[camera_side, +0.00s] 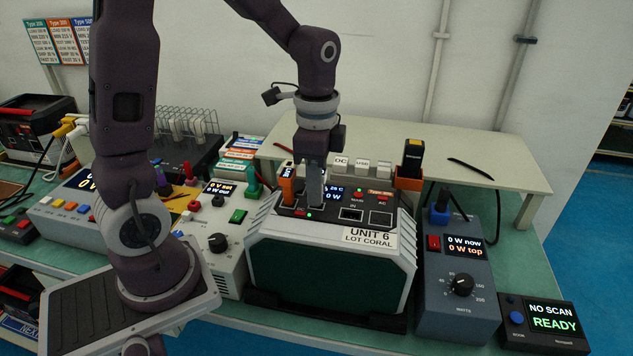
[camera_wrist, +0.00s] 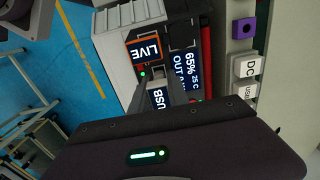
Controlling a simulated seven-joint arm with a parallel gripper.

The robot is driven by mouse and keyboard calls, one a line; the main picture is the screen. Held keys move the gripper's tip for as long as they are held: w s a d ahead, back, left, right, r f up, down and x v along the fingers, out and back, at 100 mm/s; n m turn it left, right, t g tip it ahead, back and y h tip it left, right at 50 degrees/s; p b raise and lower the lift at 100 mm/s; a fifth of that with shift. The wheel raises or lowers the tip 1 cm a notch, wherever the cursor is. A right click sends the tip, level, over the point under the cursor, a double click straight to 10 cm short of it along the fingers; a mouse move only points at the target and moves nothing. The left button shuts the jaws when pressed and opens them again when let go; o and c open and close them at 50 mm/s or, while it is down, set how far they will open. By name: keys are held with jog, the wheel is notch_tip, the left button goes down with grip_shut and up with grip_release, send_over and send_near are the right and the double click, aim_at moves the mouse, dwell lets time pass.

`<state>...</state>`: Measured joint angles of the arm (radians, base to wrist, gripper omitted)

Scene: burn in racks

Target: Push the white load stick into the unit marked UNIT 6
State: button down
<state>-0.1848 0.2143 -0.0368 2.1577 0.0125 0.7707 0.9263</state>
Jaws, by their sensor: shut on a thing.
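UNIT 6 (camera_side: 369,234) is a pale-cased box with a dark green front, label "UNIT 6 LOT CORAL" and a dark sloping top panel. My gripper (camera_side: 314,203) points straight down at this panel, its fingers close together. In the wrist view, the white load stick (camera_wrist: 158,98), its dark face reading "USB", sits at my gripper (camera_wrist: 152,92), which is shut on it. The fingers hide most of the stick in the side view. Its lower end is hidden, so I cannot tell how deep it sits.
An orange stick (camera_side: 288,188) reading "LIVE" stands in the panel just left of my fingers. A blue-grey load box (camera_side: 458,292) and a "NO SCAN READY" scanner (camera_side: 541,322) are on the right. A white meter box (camera_side: 217,254) is on the left. A pale shelf (camera_side: 500,178) stands behind.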

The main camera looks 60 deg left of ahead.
jog(key=shift+f, duration=0.45)
jog(key=c, duration=1.2)
grip_release()
jog(key=shift+r, duration=0.1)
notch_tip(320, 180, up, 6)
jog(key=s+d+r+n+t, duration=0.1)
jog(key=s+n+t, duration=0.1)
jog(key=s+n, duration=0.1)
jog(key=s+d+r+n+t, duration=0.1)
jog(key=s+d+r+n, duration=0.1)
jog(key=s, duration=0.4)
jog(key=s+d+r+n+t, duration=0.1)
jog(key=s+r+n+t, duration=0.1)
jog(key=s+n, duration=0.2)
jog(key=shift+s+d+r+t, duration=0.15)
jog(key=shift+s, duration=0.2)
jog(key=shift+s+d+r+t, duration=0.1)
jog(key=shift+s+t, duration=0.05)
jog(key=shift+s, duration=0.2)
